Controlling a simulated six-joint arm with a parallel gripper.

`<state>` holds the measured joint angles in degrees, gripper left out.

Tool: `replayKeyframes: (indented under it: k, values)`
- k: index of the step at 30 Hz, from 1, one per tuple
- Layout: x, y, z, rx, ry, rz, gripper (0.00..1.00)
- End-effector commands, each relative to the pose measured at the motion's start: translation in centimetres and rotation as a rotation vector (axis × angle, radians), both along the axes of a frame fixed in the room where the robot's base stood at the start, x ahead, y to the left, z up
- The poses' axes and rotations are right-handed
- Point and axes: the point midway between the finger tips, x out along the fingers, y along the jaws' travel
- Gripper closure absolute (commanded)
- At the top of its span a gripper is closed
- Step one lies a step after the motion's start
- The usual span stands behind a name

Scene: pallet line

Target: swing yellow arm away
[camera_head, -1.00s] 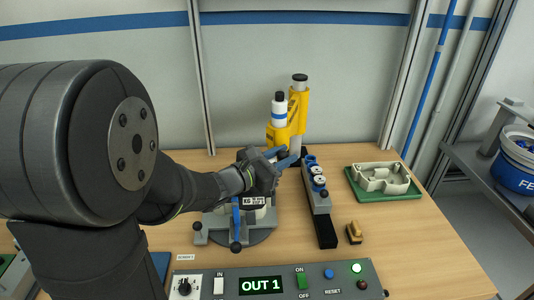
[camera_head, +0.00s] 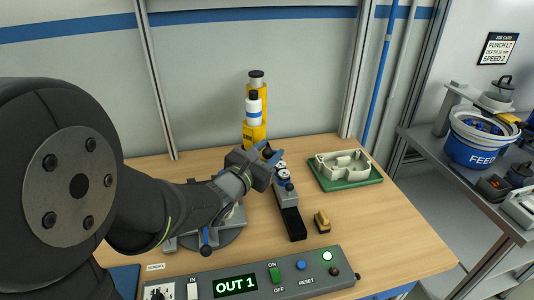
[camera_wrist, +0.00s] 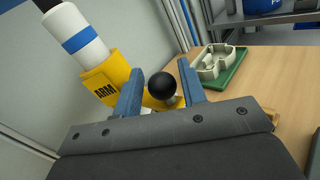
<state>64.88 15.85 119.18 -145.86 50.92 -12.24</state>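The yellow arm (camera_head: 253,133) stands at the back of the table, on the near side of a yellow post with a black cap (camera_head: 256,83). It carries a white cylinder with a blue band (camera_head: 253,108). In the wrist view the yellow arm (camera_wrist: 108,78), labelled ARM, tilts at the left. My gripper (camera_head: 268,153) is beside its lower front. The knob's lower end is partly hidden by my gripper body.
A slide block with small rollers (camera_head: 288,205) lies right of my gripper. A beige casting (camera_head: 342,163) sits on a green tray (camera_head: 350,184). A small brass-coloured piece (camera_head: 322,222) lies nearby. The control panel (camera_head: 320,284) is in front. A grey fixture (camera_head: 222,232) is partly under my arm.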

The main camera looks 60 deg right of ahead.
Motion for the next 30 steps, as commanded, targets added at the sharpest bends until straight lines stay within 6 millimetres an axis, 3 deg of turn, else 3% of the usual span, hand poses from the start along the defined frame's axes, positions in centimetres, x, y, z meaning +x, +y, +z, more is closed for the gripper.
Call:
replayKeyframes:
  k: [10,14,30]
  values:
    - [-0.1,0.2,-0.3,0.006,0.001,-0.001,0.54]
    - [0.0,1.3,-0.2,0.007,0.0,0.0,0.54]
    - [0.3,12.8,-0.2,0.004,0.0,0.004,0.54]
